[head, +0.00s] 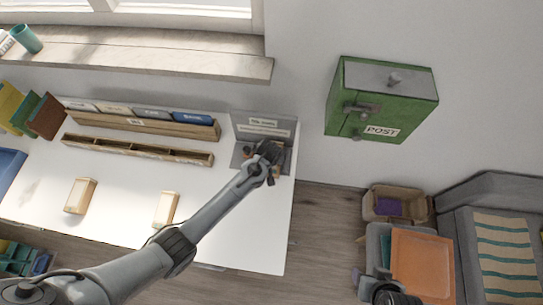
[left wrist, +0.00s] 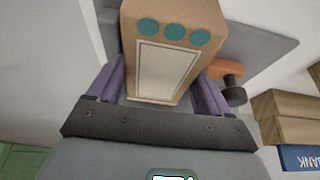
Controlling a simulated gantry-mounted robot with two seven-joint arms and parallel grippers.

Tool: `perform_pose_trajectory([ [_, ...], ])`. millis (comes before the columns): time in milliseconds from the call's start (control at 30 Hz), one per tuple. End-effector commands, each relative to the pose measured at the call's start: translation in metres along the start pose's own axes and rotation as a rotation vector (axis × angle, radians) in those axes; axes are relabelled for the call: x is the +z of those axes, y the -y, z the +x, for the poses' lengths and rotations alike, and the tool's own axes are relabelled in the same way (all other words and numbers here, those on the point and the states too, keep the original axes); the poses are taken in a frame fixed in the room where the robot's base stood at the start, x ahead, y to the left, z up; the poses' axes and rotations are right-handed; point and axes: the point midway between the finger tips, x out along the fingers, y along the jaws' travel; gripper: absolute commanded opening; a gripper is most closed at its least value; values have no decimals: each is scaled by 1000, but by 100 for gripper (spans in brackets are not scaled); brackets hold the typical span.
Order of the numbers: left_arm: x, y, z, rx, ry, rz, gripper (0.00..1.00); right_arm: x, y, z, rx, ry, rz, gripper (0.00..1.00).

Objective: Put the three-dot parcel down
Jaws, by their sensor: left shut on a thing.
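The three-dot parcel (left wrist: 160,60), a brown box with three teal dots in a row above a pale framed label, fills the upper middle of the left wrist view. My left gripper (left wrist: 163,92) is shut on it, with purple finger pads on both sides. In the head view my left gripper (head: 268,158) is over the right end of the white desk, in front of a grey signed stand (head: 263,125). The parcel is mostly hidden there by the gripper. I cannot tell whether its base touches anything. A dark part of my right gripper (head: 392,295) shows at the bottom edge.
Two pale parcels (head: 80,196) (head: 165,209) stand on the white desk (head: 125,185). A wooden divided rack (head: 140,148) and labelled slots (head: 145,122) run along its back. A green post box (head: 380,100) hangs on the wall.

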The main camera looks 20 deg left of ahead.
Motion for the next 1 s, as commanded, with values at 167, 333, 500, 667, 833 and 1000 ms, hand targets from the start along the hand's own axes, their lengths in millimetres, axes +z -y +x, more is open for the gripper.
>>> perform_pose_trajectory([
  [167, 1, 0, 2, 0, 0, 0, 96, 0, 1, 0, -2, -1, 2, 58],
  [333, 1, 0, 2, 0, 0, 0, 100, 0, 0, 0, -2, -1, 2, 58],
  [500, -1, 0, -1, 0, 0, 0, 100, 0, 0, -1, -1, -1, 1, 58],
  [667, -1, 0, -17, -1, -1, 1, 100, -2, -1, -4, 2, 0, -3, 58],
  [833, -2, 0, -46, 0, -2, 0, 100, -3, -2, -10, 6, 1, -8, 58],
  [1000, -2, 0, -78, 0, -4, 1, 100, -4, -2, -14, 6, 1, -8, 58],
])
